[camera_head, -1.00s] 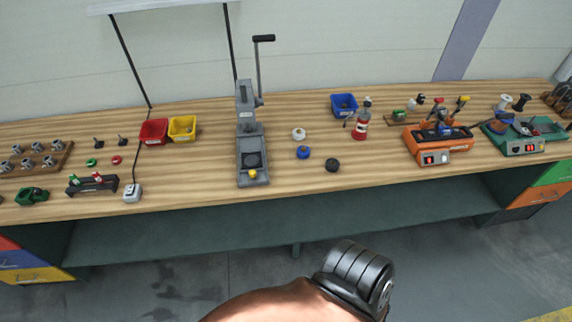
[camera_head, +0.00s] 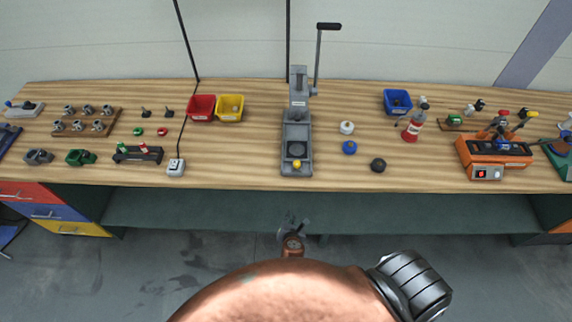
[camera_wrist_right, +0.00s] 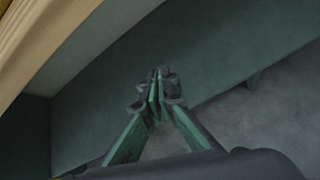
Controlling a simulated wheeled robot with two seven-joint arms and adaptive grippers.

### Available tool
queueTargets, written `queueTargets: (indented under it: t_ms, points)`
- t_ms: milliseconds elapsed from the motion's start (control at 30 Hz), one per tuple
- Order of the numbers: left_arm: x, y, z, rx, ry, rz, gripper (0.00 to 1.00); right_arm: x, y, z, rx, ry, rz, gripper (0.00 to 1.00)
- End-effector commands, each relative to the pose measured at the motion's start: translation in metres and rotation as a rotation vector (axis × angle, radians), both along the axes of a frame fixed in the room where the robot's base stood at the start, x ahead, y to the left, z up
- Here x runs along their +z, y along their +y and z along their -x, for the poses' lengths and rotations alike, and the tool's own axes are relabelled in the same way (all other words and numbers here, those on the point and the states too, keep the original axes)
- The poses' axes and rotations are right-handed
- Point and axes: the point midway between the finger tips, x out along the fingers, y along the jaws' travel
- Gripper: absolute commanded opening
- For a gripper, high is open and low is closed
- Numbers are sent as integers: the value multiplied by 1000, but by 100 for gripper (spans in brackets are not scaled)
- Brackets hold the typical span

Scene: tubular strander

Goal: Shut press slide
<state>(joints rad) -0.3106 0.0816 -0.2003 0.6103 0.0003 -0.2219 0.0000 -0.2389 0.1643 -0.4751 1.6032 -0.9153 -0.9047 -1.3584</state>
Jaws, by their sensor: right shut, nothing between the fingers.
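The grey press (camera_head: 299,92) stands upright on the bench with a black-gripped lever on its right. Its slide (camera_head: 297,150) carries a round dark disc and a yellow knob (camera_head: 297,163) near the front, and it sits out in front of the press column. My right gripper (camera_head: 293,228) is below and in front of the bench edge, apart from the press. In the right wrist view its green fingers (camera_wrist_right: 158,88) meet at the tips with nothing between them. My left gripper is not in view.
The bench front edge (camera_head: 240,185) lies between my right gripper and the press. A white, a blue (camera_head: 350,147) and a black knob stand right of the press. Red and yellow bins (camera_head: 230,107) stand to its left. Bare wood lies on both sides of the slide.

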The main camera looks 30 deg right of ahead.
Motion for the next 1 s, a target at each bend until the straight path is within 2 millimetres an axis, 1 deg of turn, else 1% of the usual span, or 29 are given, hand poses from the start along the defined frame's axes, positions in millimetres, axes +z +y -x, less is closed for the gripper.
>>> queueTargets:
  t_ms: [33, 67, 100, 200, 300, 400, 533, 733, 933, 1000]
  points:
    - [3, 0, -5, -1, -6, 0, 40, 46, 5, -11, 48, -35, 100, 0]
    - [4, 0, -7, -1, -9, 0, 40, 69, 7, -15, 72, -50, 161, 0]
    - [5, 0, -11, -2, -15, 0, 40, 98, 8, -19, 95, -67, 235, 0]
    - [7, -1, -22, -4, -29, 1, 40, 151, 11, -22, 125, -96, 370, 0]
    - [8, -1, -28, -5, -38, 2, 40, 178, 12, -22, 136, -109, 445, 0]
    - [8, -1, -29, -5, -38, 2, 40, 187, 10, -26, 139, -113, 471, 0]
    - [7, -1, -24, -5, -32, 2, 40, 182, 3, -39, 139, -113, 474, 0]
    - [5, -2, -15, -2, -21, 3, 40, 169, -18, -72, 139, -112, 473, 0]
    - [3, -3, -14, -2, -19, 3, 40, 157, -37, -105, 140, -113, 472, 0]
    - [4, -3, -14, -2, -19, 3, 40, 157, -43, -115, 139, -113, 469, 0]
